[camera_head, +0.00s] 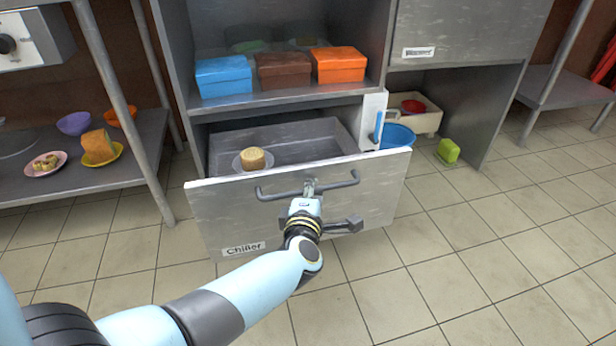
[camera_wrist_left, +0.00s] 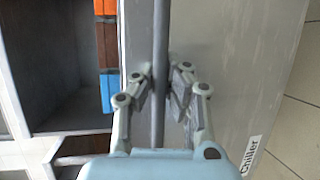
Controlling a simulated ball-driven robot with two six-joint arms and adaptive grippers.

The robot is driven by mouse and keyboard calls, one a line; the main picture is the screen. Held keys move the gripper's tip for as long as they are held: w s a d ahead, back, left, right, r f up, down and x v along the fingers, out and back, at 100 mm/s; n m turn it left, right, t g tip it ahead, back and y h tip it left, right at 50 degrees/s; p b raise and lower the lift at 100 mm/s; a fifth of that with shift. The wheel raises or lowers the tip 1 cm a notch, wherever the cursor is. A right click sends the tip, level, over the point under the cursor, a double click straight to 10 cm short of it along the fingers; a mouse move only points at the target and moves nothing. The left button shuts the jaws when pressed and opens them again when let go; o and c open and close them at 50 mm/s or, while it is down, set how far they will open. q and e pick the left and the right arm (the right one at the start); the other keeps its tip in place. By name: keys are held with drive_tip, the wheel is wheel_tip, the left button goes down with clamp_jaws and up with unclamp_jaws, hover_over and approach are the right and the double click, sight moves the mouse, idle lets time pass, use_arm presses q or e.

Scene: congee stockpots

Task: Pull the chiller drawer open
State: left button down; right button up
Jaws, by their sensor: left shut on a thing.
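The chiller drawer (camera_head: 225,207) is a grey metal drawer labelled "Chiller", and it stands pulled out from the cabinet so its inside shows. A small plate with a round tan item (camera_head: 253,158) lies in it. A dark grey bar handle (camera_head: 335,185) runs across the top of the drawer front. My left gripper (camera_head: 309,188) is shut on this handle near its middle. In the left wrist view the handle (camera_wrist_left: 160,60) passes between the fingers of my left gripper (camera_wrist_left: 163,85), and the drawer front (camera_wrist_left: 235,60) is behind it. My right gripper is not in view.
Blue (camera_head: 223,77), brown (camera_head: 284,70) and orange (camera_head: 339,64) boxes sit on the shelf above. A side table (camera_head: 100,175) with bowls and plates stands at left. A green block (camera_head: 448,150) lies on the floor at right. The tiled floor in front is clear.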

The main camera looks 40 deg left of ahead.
use_arm(q)
drive_tip(key=shift+s+d, duration=0.45)
drive_tip(key=shift+d, duration=0.1)
drive_tip(key=c, duration=1.3)
unclamp_jaws()
drive_tip(key=shift+c, duration=0.2)
